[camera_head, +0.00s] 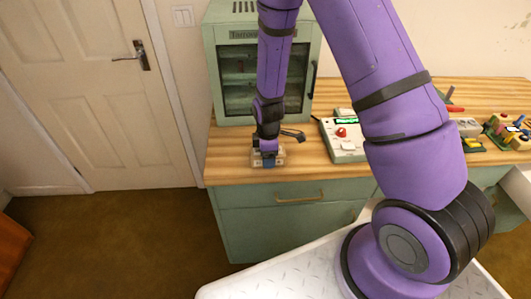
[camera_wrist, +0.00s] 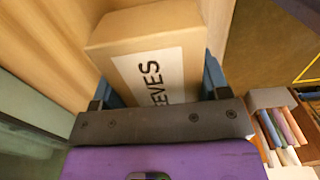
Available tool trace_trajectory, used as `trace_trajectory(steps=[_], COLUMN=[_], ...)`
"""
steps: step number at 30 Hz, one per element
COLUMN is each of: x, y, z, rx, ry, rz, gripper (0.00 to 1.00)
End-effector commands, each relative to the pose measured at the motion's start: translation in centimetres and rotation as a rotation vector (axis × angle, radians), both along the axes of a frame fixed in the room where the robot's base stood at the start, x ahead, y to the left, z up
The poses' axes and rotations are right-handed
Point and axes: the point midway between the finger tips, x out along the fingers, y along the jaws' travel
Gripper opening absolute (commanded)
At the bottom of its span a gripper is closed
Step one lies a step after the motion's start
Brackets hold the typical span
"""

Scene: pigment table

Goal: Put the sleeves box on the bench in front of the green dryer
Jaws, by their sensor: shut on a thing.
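The sleeves box (camera_wrist: 135,30) is a tan carton with a white label, partly hidden, that reads "EEVES" in the wrist view. My gripper (camera_wrist: 160,82) has its blue fingers closed on two opposite sides of it. In the head view the box (camera_head: 256,160) is at the bench top near its front left edge, under my gripper (camera_head: 268,157). I cannot tell whether it rests fully on the wood. The green dryer (camera_head: 222,70), a cabinet with a glass door, stands at the back left of the bench, behind the box.
The wooden bench (camera_head: 225,150) has a green and white device (camera_head: 345,150) with a red knob right of the box. A dark object (camera_head: 293,134) lies between them. Several colored items (camera_head: 505,128) stand at the far right. The bench's front edge is close to the box.

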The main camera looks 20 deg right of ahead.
Motion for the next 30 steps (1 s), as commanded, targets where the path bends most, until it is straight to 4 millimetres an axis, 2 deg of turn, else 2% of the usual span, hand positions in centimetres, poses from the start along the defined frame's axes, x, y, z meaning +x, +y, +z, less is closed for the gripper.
trace_trajectory(steps=[8,9,12,23,26,30], x=[0.0,0.0,0.0,0.1,0.1,0.1], y=[0.0,0.0,0.0,0.1,0.1,0.1], z=[-0.2,-0.2,-0.2,0.2,1.1,3.2], rx=[0.000,0.000,0.000,0.001,0.000,0.000], ry=[0.000,-0.001,-0.001,-0.001,-0.002,-0.005], rz=[0.000,0.000,0.000,0.001,0.001,0.002], gripper=[0.42,0.73,0.94,0.94,0.94,0.94])
